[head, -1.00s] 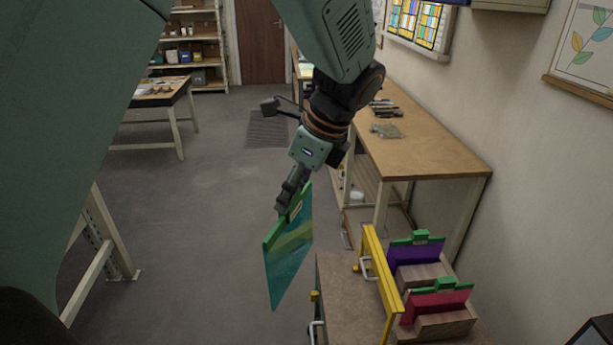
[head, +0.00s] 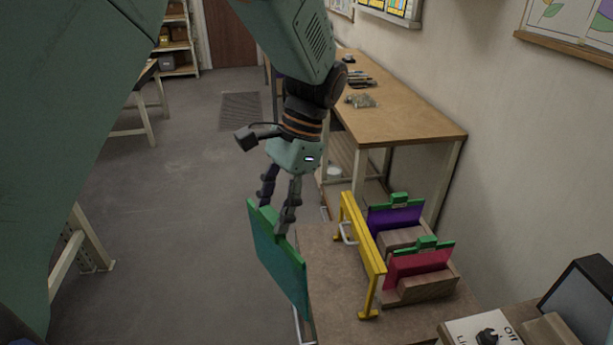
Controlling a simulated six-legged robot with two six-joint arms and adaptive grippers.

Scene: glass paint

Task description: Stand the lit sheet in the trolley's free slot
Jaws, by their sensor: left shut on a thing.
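My left gripper (head: 275,213) is shut on the green top edge of a teal glass sheet (head: 280,262). The sheet hangs upright below the fingers, in the air left of the trolley (head: 335,290). The trolley has a brown top and a yellow rail (head: 362,255). To the right of the rail, wooden slotted blocks (head: 425,288) hold a purple sheet (head: 390,219) at the back and a red sheet (head: 418,264) nearer, both with green top edges. I cannot make out a free slot. My right gripper is not in view.
A long workbench (head: 405,115) with tools stands behind the trolley along the right wall. A control box with a knob (head: 487,336) and a dark panel (head: 583,295) are at the bottom right.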

